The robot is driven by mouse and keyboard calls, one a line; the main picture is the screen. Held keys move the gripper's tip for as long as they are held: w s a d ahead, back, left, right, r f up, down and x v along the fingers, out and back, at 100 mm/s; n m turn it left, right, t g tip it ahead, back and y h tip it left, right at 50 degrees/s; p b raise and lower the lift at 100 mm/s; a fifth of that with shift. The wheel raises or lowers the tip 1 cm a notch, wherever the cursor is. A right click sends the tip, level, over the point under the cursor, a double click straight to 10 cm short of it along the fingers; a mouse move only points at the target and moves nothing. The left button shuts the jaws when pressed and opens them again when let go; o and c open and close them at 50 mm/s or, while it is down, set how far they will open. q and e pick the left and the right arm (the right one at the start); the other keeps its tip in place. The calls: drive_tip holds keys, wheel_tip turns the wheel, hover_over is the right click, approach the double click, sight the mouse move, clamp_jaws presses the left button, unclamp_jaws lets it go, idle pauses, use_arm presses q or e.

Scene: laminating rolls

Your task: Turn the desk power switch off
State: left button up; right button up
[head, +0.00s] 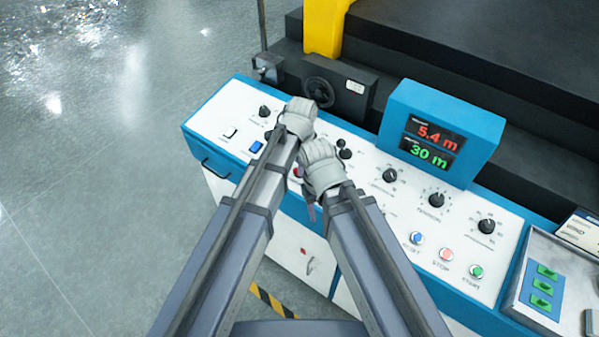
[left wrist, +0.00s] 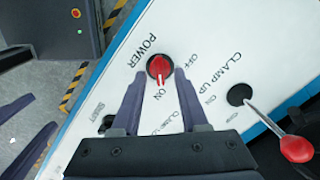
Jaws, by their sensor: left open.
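The power switch (left wrist: 159,68) is a red rotary knob on the white panel, under the word POWER. Its pointer is turned toward ON, and OFF is printed on the other side. My left gripper (left wrist: 162,74) is open, with one dark finger on each side of the knob; I cannot tell whether they touch it. In the head view my left gripper (head: 296,120) is over the panel, its fingers mostly hidden by the wrist. My right gripper (head: 311,208) is beside it near the panel's front edge, too covered to judge its jaws.
A clamp lever with a red ball (left wrist: 297,149) stands close to the switch. The console has several black knobs, a blue display box (head: 452,105) and coloured push buttons. A tray (head: 512,297) is at the right end. Open floor (head: 90,180) lies to the left.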

use_arm(q)
drive_tip(key=shift+w+f+b, duration=0.1)
drive_tip(key=shift+f+b, duration=0.35)
drive_tip(key=shift+f, duration=0.45)
drive_tip(key=shift+c, duration=0.4)
clamp_jaws()
